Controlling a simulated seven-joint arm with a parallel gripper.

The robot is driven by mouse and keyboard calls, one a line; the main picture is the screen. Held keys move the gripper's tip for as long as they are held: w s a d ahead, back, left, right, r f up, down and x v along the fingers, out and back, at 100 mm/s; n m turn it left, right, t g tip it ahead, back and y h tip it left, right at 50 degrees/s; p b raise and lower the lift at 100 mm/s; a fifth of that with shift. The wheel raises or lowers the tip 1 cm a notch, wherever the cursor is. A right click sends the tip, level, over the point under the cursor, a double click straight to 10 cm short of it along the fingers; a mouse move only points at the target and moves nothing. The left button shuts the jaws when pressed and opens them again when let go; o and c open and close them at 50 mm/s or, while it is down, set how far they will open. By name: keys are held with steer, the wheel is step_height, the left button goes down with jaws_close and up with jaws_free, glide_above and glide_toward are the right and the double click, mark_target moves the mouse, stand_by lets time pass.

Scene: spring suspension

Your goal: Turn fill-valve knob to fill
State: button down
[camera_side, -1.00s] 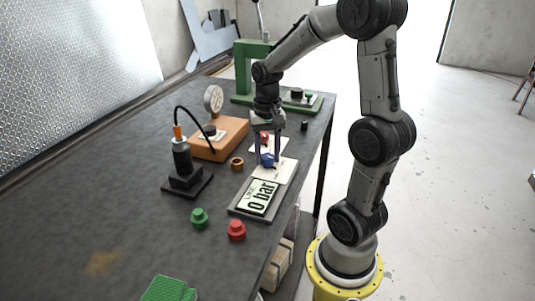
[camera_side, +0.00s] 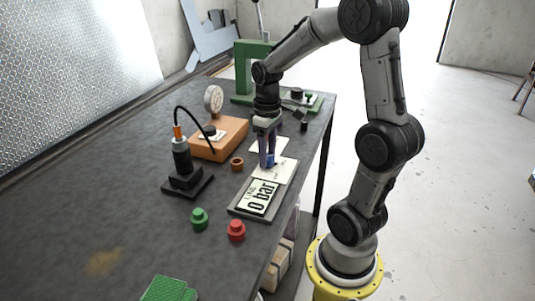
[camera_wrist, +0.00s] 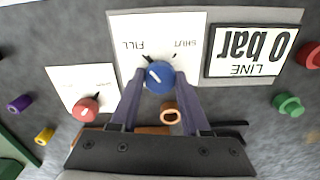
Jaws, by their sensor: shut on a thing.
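The fill-valve knob is the blue knob (camera_wrist: 161,82) on a white plate (camera_wrist: 190,25) lettered FILL and SHUT. My gripper (camera_wrist: 159,74) is shut on the blue knob, with one finger on each side. In the side view my gripper (camera_side: 267,159) points straight down over the plate, and its fingers hide most of the knob. The LINE display (camera_wrist: 250,52) beside the plate reads 0 bar; it also shows in the side view (camera_side: 258,196).
A red knob (camera_wrist: 86,110) on another white plate is close beside the gripper. An orange ring (camera_wrist: 170,112) lies near the fingers. An orange block with a gauge (camera_side: 214,98), a black stand (camera_side: 186,182), and green (camera_side: 199,219) and red (camera_side: 236,231) buttons stand around.

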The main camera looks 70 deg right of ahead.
steer(key=shift+n, duration=0.6)
steer(key=shift+r, duration=0.1)
steer(key=shift+c, duration=1.9)
jaws_free()
step_height(320, 180, up, 14)
steer(key=shift+a, duration=0.1)
